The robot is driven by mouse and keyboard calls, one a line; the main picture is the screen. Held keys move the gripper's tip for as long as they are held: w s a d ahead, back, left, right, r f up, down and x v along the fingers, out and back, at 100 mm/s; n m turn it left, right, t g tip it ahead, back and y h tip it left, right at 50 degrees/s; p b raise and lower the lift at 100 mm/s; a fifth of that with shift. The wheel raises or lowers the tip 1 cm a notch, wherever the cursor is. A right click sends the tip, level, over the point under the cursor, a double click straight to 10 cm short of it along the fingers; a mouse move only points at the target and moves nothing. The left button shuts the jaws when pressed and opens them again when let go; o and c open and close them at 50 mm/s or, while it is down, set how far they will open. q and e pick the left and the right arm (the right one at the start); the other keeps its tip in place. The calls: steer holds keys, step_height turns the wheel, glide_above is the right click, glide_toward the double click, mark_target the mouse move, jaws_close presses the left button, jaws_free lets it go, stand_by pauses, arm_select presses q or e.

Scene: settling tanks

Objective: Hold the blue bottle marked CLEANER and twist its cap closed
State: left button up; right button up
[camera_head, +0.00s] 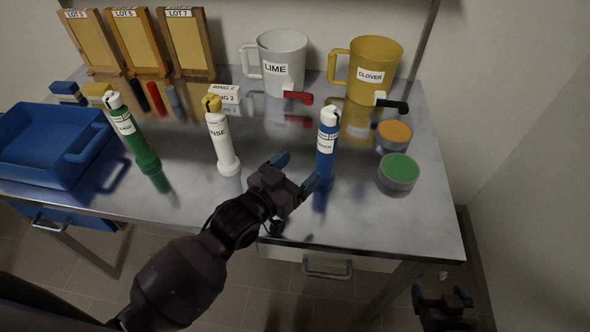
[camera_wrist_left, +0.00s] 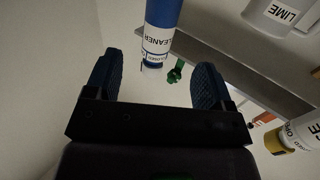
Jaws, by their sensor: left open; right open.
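The blue bottle marked CLEANER (camera_head: 325,152) stands upright on the steel table, with a white cap (camera_head: 329,116) on top. My left gripper (camera_head: 296,170) is open and empty just in front and to the left of it, fingers pointing toward it. In the left wrist view the bottle (camera_wrist_left: 163,14) appears upside down, past the open fingers (camera_wrist_left: 155,82) and roughly in line with the gap between them. The cap's seating is too small to tell. My right gripper (camera_head: 440,296) is open and empty, low beyond the table's front right corner.
A white RINSE bottle (camera_head: 219,143) and a green bottle (camera_head: 133,138) stand left of the blue one. Round tins with green (camera_head: 398,170) and orange (camera_head: 394,134) tops are to its right. LIME (camera_head: 281,65) and CLOVER (camera_head: 373,70) jugs stand behind; a blue tray (camera_head: 40,178) is at left.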

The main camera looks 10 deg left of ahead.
mark_target(331, 140)
arm_select(q)
steer(key=x, duration=1.1)
steer(key=shift+w+d, duration=0.25)
steer(key=shift+w, duration=0.05)
steer(key=c, duration=1.1)
steer(key=o, duration=1.1)
steer(key=v, duration=1.2)
